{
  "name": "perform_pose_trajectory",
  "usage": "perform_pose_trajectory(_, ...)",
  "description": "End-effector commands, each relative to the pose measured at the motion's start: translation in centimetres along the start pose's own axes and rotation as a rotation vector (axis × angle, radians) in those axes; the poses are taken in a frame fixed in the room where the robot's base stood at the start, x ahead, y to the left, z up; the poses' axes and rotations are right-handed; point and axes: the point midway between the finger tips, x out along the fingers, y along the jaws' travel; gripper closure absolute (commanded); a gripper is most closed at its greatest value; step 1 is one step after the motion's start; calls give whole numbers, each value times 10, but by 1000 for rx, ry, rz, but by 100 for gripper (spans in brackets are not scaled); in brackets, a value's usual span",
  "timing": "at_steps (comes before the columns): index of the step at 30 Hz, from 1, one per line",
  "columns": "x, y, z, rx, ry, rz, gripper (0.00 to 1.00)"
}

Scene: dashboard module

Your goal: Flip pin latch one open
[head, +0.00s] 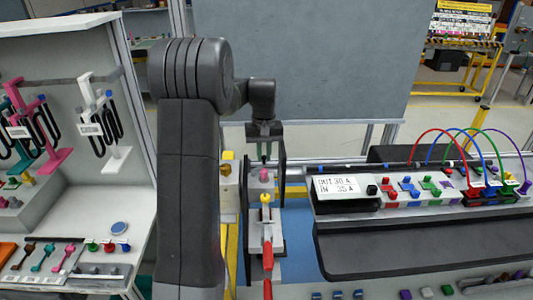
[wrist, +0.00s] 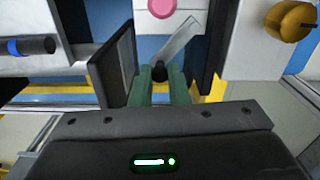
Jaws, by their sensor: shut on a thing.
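My gripper (wrist: 160,78) has green fingers, and they are shut on the small dark knob (wrist: 160,72) at the end of a thin silver lever, which I take to be the pin latch. The lever (wrist: 178,45) slants up to the right from the fingers in the wrist view. In the head view my gripper (head: 263,153) points down at the back of the narrow latch module, and the fingers hide the knob there. No label shows which latch is number one.
A pink knob (wrist: 160,7) is just beyond the lever; a gold knob (wrist: 292,20) is at the right. Dark upright plates stand on both sides of the fingers. In the head view, red handles (head: 267,255) are nearer, and a cabled panel (head: 340,186) stands to the right.

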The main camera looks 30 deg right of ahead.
Motion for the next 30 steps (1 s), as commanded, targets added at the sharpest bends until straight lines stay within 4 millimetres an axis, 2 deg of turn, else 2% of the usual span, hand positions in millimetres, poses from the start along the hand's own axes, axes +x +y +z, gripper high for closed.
perform_pose_trajectory(11, -1, -1, -2, -26, 3, 1, 100)
perform_pose_trajectory(12, -1, -1, -2, -26, 3, 1, 77)
perform_pose_trajectory(14, -1, -1, -2, -25, 3, 1, 66)
perform_pose_trajectory(15, -1, -1, -2, -25, 3, 1, 63)
perform_pose_trajectory(24, -2, -1, -2, -24, 2, 1, 63)
perform_pose_trajectory(26, -7, -1, -2, -24, 4, 1, 63)
perform_pose_trajectory(30, -28, -1, -2, -24, 6, 2, 63)
